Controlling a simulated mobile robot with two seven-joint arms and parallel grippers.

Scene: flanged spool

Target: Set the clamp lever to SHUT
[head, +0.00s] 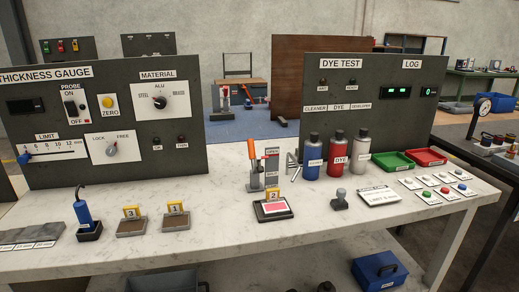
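The clamp (257,181) stands on the white bench near its middle. Its lever has an orange handle (252,149) that points up, leaning slightly left. A plate behind the clamp carries a white label (270,151) at its top that seems to read OPEN, close to the right of the handle. Any SHUT label is too small to read. Neither of my grippers is in view, and nothing touches the lever.
Panels (115,120) rise behind. The bench front (230,245) is clear.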

